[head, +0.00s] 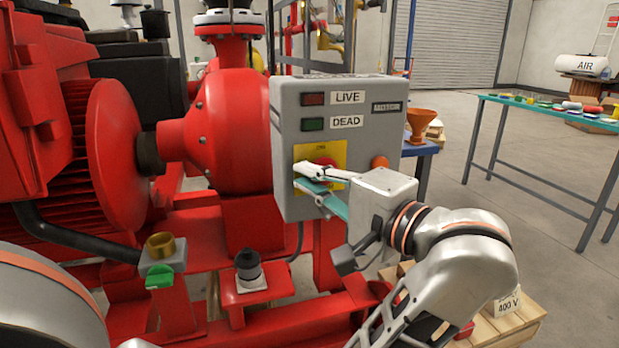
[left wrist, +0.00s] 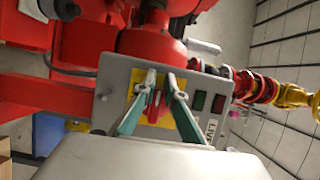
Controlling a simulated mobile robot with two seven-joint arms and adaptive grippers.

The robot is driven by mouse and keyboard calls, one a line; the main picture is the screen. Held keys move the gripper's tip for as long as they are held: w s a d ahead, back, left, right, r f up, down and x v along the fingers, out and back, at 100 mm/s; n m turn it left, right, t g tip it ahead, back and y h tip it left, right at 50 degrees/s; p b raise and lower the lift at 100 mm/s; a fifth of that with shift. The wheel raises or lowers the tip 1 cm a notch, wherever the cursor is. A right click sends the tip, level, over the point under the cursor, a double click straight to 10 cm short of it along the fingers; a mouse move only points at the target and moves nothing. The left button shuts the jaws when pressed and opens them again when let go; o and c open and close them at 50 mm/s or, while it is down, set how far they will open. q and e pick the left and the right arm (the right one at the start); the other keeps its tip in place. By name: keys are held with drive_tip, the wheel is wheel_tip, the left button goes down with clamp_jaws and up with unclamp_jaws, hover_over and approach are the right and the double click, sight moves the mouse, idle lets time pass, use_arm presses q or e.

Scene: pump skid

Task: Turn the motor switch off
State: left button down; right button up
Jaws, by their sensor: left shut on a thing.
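The grey control box (head: 285,150) stands in front of the red pump. The motor switch is a red handle (head: 327,162) on a yellow plate (head: 306,152) marked ON at its top. My left gripper (head: 304,178) reaches in from the lower right, its fingers at the yellow plate. In the left wrist view the red handle (left wrist: 154,104) sits between the teal-padded fingertips (left wrist: 160,82), and the gripper is shut on it. The fingers hide part of the handle in the head view, so its exact angle is unclear. My right gripper is not in view.
A red lamp (head: 313,99) labelled LIVE and a green lamp (head: 313,124) labelled DEAD sit above the switch. A brass cup (head: 160,245) and a black-topped post (head: 249,268) stand below left.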

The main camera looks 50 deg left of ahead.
use_arm(q)
drive_tip(key=shift+w+r, duration=0.2)
drive_tip(key=shift+w, duration=0.05)
drive_tip(key=c, duration=2.1)
unclamp_jaws()
drive_tip(key=shift+d, duration=0.1)
drive_tip(key=shift+f, duration=0.1)
drive_tip(key=shift+w+f, duration=0.2)
drive_tip(key=shift+s, duration=0.1)
drive_tip(key=d, duration=0.7)
drive_tip(key=shift+d+r, duration=0.1)
drive_tip(key=shift+d, duration=0.15)
